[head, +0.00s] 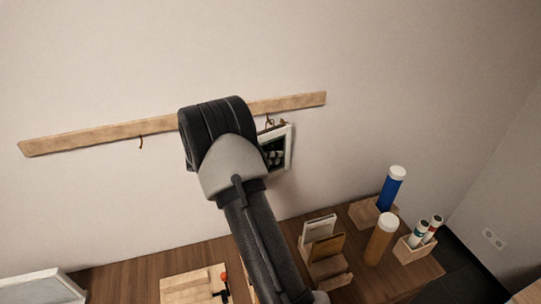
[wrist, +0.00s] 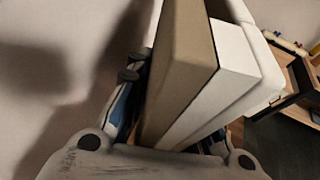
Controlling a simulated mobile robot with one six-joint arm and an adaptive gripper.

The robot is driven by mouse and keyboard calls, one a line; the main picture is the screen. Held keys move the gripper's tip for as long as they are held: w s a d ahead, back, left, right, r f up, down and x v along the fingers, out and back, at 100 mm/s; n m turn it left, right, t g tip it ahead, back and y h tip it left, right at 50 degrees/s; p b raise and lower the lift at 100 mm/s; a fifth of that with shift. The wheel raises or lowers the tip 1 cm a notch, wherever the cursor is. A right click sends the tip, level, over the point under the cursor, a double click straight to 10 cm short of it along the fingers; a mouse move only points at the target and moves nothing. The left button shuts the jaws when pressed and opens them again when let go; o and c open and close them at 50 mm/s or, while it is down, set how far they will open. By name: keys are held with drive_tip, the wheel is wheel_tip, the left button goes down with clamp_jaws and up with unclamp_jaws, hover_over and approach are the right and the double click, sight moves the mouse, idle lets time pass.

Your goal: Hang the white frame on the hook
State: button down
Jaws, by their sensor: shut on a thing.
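The white frame (head: 288,148) shows in the head view just right of my wrist, close to the wall and below the wooden rail. Its white edge surrounds a dark picture; its left part is hidden behind my arm. In the wrist view it is seen edge-on, with a brown back and a white side (wrist: 222,82). My gripper (wrist: 172,112) is shut on the frame. Its fingers are hidden in the head view. A small hook (head: 270,121) on the rail shows just above the frame; I cannot tell whether they touch. Another hook (head: 141,143) hangs from the rail farther left, with nothing on it.
The wooden rail (head: 90,134) runs along the wall. Below, the brown table (head: 140,268) bears a holder with cards (head: 322,240), a blue tube (head: 391,189), a tan tube (head: 380,240) and a box of markers (head: 416,248). A white-edged panel (head: 40,289) lies at the lower left.

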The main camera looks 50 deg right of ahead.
idle(0.3)
drive_tip(key=c, duration=1.3)
unclamp_jaws()
drive_tip(key=v, duration=1.2)
drive_tip(key=shift+a, duration=0.1)
